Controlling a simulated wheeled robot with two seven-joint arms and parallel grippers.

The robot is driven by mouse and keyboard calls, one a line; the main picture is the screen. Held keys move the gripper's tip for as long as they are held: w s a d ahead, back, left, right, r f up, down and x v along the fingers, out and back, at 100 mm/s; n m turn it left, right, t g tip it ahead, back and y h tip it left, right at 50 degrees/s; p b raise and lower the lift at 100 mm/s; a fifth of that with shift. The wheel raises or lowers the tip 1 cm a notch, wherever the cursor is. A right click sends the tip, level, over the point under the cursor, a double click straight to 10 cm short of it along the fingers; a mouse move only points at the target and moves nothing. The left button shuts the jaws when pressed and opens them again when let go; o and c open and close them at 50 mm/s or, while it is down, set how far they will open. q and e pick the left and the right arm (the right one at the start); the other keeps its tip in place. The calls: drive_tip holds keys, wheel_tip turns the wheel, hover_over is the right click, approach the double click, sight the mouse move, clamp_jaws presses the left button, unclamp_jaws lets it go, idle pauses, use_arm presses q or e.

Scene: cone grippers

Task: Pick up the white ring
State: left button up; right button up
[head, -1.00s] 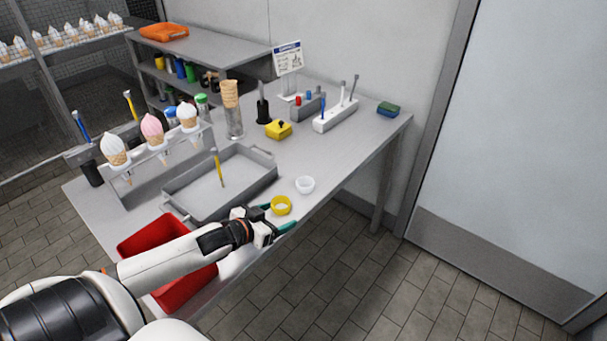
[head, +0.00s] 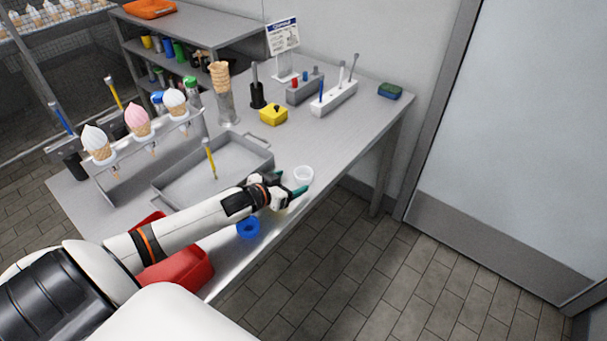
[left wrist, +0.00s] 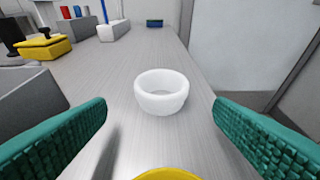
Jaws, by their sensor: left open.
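The white ring (head: 303,174) lies on the grey table near its front edge. In the left wrist view the white ring (left wrist: 161,92) sits ahead, centred between the fingers and apart from them. My left gripper (head: 289,185) is open, with green pads on both sides of the wrist view (left wrist: 160,140). It is just short of the white ring and touches nothing that I can see. A yellow ring (left wrist: 167,174) shows at the bottom of the wrist view, nearer than the white one. My right gripper is not in view.
A blue ring (head: 248,227) lies below my left forearm, near a red bin (head: 185,272). A grey tray (head: 245,160) is behind the arm. A yellow block (head: 273,115) and a white holder (head: 334,99) stand farther back. The table right of the white ring is clear.

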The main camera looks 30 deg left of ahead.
sight(308, 172)
use_arm(q)
drive_tip(key=shift+w+r, duration=0.1)
drive_tip(key=shift+w, duration=0.25)
drive_tip(key=x, duration=0.3)
drive_tip(key=shift+w+d+r, duration=0.2)
drive_tip(key=shift+w+r, duration=0.05)
drive_tip(key=shift+w, duration=0.05)
drive_tip(key=shift+w+f, duration=0.25)
drive_tip(key=shift+w, duration=0.25)
drive_tip(key=c, duration=1)
